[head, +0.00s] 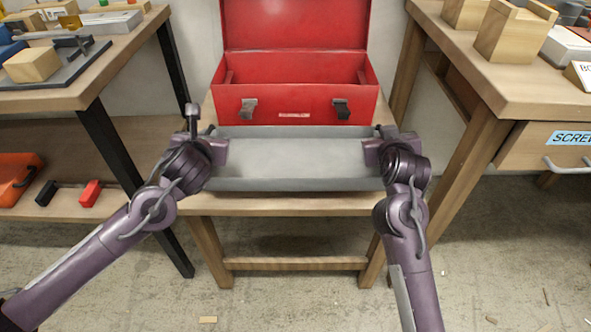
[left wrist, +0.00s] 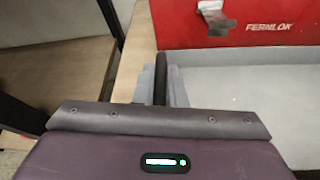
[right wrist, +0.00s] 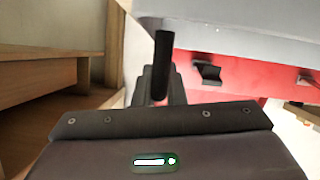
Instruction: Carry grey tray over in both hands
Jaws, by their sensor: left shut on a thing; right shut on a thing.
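The grey tray (head: 295,160) is a long shallow tray held level between my two grippers, in front of the red toolbox (head: 296,105). My left gripper (head: 218,147) is shut on the tray's left end. My right gripper (head: 378,150) is shut on its right end. In the left wrist view the tray (left wrist: 235,85) spreads to the right of the fingers. In the right wrist view the tray (right wrist: 240,38) crosses the top. I cannot tell whether the tray touches the wooden stand beneath.
The open toolbox stands on a small wooden stand (head: 290,204), just behind the tray. A workbench (head: 110,48) with blocks and tools is on the left. Another bench (head: 480,75) with wooden blocks and a labelled drawer is on the right. Floor shows in front.

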